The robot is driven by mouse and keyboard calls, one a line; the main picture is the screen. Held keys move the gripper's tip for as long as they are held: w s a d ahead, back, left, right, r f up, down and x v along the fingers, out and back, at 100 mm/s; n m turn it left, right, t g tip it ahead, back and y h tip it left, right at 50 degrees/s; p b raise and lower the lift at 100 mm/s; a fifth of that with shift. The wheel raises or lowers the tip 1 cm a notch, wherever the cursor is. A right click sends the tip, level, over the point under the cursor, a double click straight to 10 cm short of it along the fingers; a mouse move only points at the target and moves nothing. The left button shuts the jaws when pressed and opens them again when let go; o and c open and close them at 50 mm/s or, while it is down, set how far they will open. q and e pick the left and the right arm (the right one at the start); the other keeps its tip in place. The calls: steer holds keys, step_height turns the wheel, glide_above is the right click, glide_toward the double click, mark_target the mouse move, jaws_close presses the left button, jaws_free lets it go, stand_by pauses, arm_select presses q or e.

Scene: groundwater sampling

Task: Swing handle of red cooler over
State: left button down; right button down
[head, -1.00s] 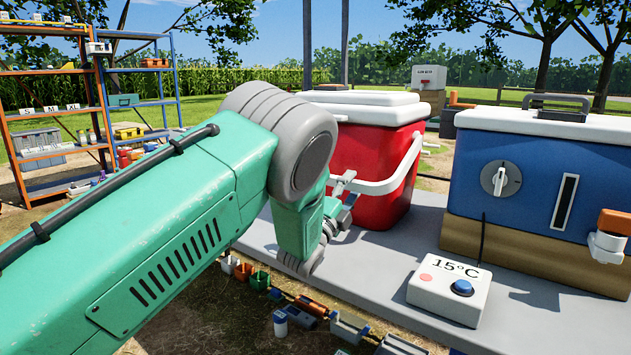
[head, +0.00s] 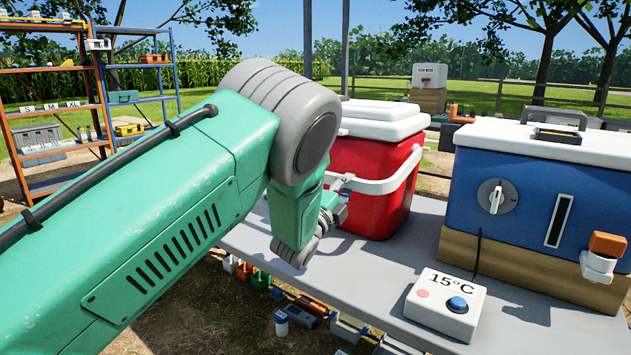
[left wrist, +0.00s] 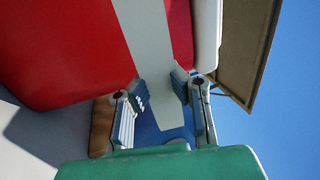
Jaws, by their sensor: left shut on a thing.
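The red cooler (head: 385,216) stands on a grey table, with its white lid (head: 383,110) closed. Its white handle (head: 388,185) is slanted across the front of the body, below the lid. My left gripper (head: 338,203) is at the handle's left part, in front of the cooler. In the left wrist view the handle (left wrist: 148,45) runs between the two fingers of my left gripper (left wrist: 160,93), which is shut on it. The red body (left wrist: 65,50) is close beside it. My arm hides the cooler's left side. My right gripper is not in view.
A blue cooler (head: 520,190) with a dial stands on a wooden base to the right. A white box reading 15°C (head: 445,302) is on the grey table (head: 375,270) in front. Shelves (head: 50,110) stand at the far left. Small containers lie below the table's front edge.

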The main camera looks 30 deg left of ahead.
arm_select(q)
step_height(320, 180, up, 6)
steer(key=s+g+p, duration=0.1)
steer(key=p, duration=0.5)
steer(key=shift+a, duration=0.1)
steer(key=w+r+g+p, duration=0.2)
steer(key=w+r+p, duration=0.1)
steer(key=r+p, duration=0.7)
steer(key=shift+w+r+g+p, duration=0.2)
steer(key=shift+w+g+p, duration=0.05)
steer(key=shift+g+p, duration=0.1)
steer(key=shift+d, duration=0.2)
